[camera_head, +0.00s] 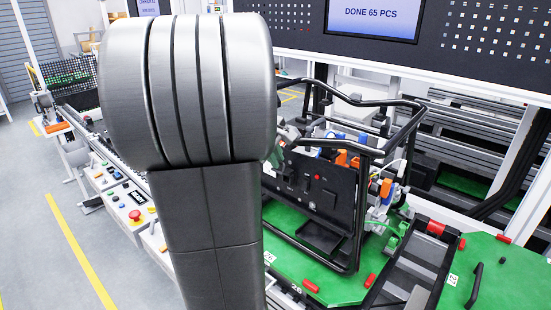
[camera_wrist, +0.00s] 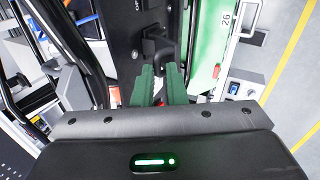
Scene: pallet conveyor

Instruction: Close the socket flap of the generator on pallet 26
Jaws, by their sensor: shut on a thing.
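The generator (camera_head: 322,190), with a black tubular frame and a dark front panel, stands on green pallet 26 (camera_head: 340,288) in the head view. In the wrist view its dark panel (camera_wrist: 122,25) is at the top, and the pallet (camera_wrist: 207,45), marked 26, is on the right. My gripper (camera_wrist: 160,72) has two green fingers, with their tips at a small black part (camera_wrist: 157,45) on the panel. They are shut on this part, which looks like the socket flap. How far the flap is open is unclear.
Another green pallet (camera_head: 500,255) with a black handle lies to the right. A control box with a red button (camera_head: 135,214) is on the conveyor side at left. A dark perforated board with a screen (camera_head: 372,18) hangs above. The grey floor at left is clear.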

